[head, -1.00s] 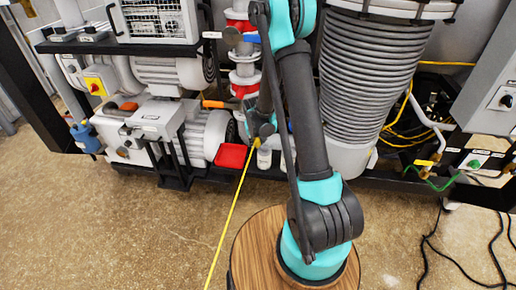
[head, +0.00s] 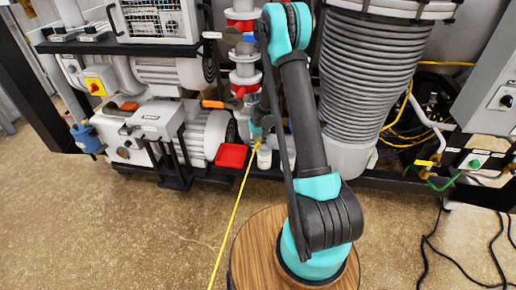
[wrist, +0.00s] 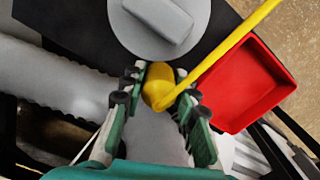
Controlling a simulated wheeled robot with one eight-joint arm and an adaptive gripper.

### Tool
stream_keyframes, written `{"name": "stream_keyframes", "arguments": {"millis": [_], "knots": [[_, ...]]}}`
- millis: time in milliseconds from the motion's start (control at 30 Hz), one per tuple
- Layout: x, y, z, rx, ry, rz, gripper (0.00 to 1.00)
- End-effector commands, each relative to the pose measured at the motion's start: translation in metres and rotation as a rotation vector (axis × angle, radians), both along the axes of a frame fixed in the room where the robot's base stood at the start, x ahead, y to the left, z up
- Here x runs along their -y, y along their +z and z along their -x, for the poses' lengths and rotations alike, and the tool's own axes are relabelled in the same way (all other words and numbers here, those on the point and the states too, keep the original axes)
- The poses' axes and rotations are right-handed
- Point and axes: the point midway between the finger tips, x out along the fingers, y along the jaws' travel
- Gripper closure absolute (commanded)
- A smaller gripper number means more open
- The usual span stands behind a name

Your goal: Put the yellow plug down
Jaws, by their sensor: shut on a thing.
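The yellow plug (wrist: 157,86) is between the fingers of my gripper (wrist: 160,98) in the wrist view. The gripper is shut on it. A yellow cable (wrist: 225,50) runs from the plug toward the upper right there. In the head view the same cable (head: 237,205) runs from the floor up to my gripper (head: 260,138), in front of the red-and-white pipe column. The plug itself is too small to make out clearly in the head view.
A red tray (head: 232,156) lies just left of the gripper; it also shows in the wrist view (wrist: 250,85). A white bottle (head: 264,157) stands close by. Grey pumps (head: 203,138) stand left, a ribbed grey column (head: 365,75) right. The front floor is mostly clear.

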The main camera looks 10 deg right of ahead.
Motion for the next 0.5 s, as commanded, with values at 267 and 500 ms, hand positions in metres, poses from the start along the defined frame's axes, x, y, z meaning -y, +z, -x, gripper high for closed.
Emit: {"name": "stream_keyframes", "arguments": {"millis": [267, 500], "knots": [[-0.0008, -0.0106, 0.0007, 0.003, 0.001, 0.001, 0.98], [-0.0008, -0.0128, 0.0007, 0.004, 0.001, 0.001, 0.98]]}}
